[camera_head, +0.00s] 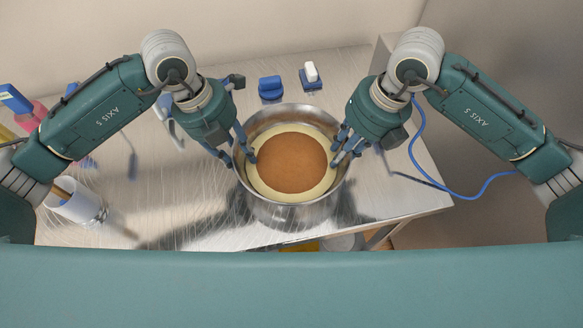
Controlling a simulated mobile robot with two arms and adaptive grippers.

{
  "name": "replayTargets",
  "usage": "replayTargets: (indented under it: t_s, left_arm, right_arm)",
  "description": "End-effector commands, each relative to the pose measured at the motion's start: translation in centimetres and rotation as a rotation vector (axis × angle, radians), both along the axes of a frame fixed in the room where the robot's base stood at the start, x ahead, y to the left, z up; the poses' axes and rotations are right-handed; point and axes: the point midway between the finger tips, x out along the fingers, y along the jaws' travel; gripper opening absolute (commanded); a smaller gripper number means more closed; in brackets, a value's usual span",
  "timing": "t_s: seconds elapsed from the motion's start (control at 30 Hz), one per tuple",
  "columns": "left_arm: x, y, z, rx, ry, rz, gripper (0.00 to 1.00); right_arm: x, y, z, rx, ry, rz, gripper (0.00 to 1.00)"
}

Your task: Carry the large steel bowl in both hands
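The large steel bowl (292,213) is in the middle of the head view, near the table's front edge. It looks upright and holds a pale cream layer with a round brown mass (291,162) on top. My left gripper (239,160) is at the bowl's left rim, with fingers inside and outside it. My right gripper (346,155) is at the right rim in the same way. The fingertips of both look spread apart, with the rim between them. I cannot tell whether they touch the rim. The bowl's underside is hidden.
The steel table (190,215) has a blue block (270,87) and a white-and-blue item (311,75) behind the bowl. A white container (77,204) and coloured bottles (32,117) stand at left. A blue cable (434,172) hangs at right. A wall is behind.

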Motion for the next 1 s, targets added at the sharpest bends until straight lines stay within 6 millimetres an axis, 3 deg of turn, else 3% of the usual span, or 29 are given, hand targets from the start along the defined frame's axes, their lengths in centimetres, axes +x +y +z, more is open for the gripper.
replayTargets:
  t_s: [0.23, 0.5, 0.7, 0.87, 1.0]
  left_arm:
    - [0.3, 0.5, 1.8, 0.001, -0.005, 0.004, 0.27]
    - [0.4, 1.9, 7.4, -0.001, -0.006, 0.002, 0.27]
    - [0.3, 2.7, 10.5, 0.000, -0.003, 0.001, 0.27]
    - [0.3, 2.9, 11.5, 0.000, 0.000, 0.000, 0.27]
    - [0.3, 3.0, 11.7, 0.000, 0.001, 0.000, 0.27]
  right_arm:
    - [0.0, -0.1, -0.1, -0.003, 0.001, -0.001, 0.25]
    - [0.0, -0.1, -0.1, -0.003, 0.002, 0.000, 0.25]
    - [-0.1, -0.1, -0.1, -0.003, 0.002, 0.000, 0.25]
    - [0.0, -0.2, 0.1, -0.003, 0.001, -0.001, 0.25]
    - [0.1, -0.5, 1.6, -0.003, -0.003, -0.001, 0.25]
